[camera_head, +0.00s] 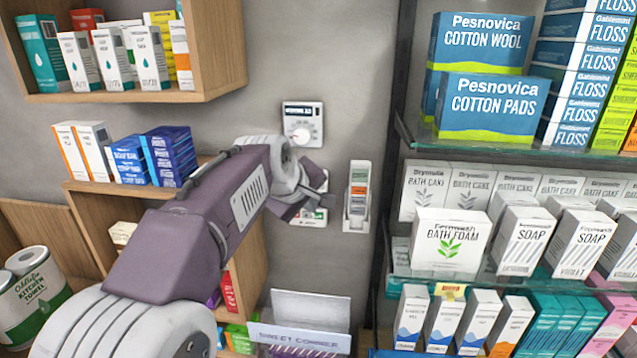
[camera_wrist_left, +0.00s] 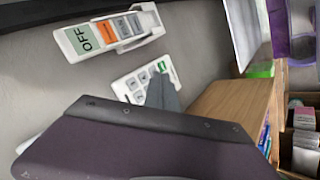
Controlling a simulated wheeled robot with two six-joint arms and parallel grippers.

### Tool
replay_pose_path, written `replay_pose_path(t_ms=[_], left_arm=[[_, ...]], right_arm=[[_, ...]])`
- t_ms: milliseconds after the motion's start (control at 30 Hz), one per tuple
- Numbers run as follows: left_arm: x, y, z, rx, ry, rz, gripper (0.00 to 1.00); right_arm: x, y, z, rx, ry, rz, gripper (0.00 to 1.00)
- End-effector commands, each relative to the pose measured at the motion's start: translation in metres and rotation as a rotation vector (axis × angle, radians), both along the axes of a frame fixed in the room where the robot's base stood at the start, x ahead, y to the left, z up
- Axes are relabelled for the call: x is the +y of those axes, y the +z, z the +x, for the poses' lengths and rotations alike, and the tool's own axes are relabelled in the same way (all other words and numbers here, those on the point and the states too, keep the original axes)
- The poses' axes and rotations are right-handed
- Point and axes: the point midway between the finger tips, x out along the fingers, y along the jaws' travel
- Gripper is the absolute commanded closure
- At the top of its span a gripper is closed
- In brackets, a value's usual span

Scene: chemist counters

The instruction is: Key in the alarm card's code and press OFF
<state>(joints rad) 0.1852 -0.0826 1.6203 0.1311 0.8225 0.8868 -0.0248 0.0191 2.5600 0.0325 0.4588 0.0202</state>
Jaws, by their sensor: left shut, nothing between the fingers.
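My left gripper (camera_head: 322,190) is shut and empty, in front of a small white keypad (camera_head: 310,216) on the grey wall. It covers much of the keypad in the head view. In the left wrist view the keypad (camera_wrist_left: 136,84) shows grey keys and a green key at one end. The gripper's grey fingertip (camera_wrist_left: 162,96) overlaps its edge there; I cannot tell whether it touches a key. A white wall holder (camera_head: 357,196) with green, orange and grey pieces hangs right of the keypad. In the wrist view its green piece (camera_wrist_left: 84,39) reads OFF. No code is readable.
A white box with a dial (camera_head: 303,124) is on the wall above the keypad. Glass shelves of packed goods (camera_head: 480,155) stand to the right. Wooden shelves with boxes (camera_head: 140,96) are on the left. A sign holder (camera_head: 300,335) stands below.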

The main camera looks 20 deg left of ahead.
Motion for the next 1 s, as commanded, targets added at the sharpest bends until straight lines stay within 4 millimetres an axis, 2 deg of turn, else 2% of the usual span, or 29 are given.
replay_pose_path(t_ms=[33, 200, 400, 1000], left_arm=[[0.002, 0.004, 0.008, 0.001, 0.001, 0.0, 1.0], [0.008, 0.004, 0.031, 0.001, 0.0, -0.001, 1.0], [0.013, 0.003, 0.048, 0.0, 0.0, 0.0, 1.0], [0.014, 0.0, 0.053, -0.001, 0.0, 0.0, 1.0]], right_arm=[[0.0, 0.008, 0.0, 0.0, 0.0, 0.0, 0.64], [0.0, 0.02, 0.0, 0.0, 0.0, 0.0, 0.64], [0.0, 0.028, 0.0, 0.0, 0.0, 0.0, 0.64], [0.0, 0.029, 0.0, 0.0, 0.0, 0.0, 0.64]])
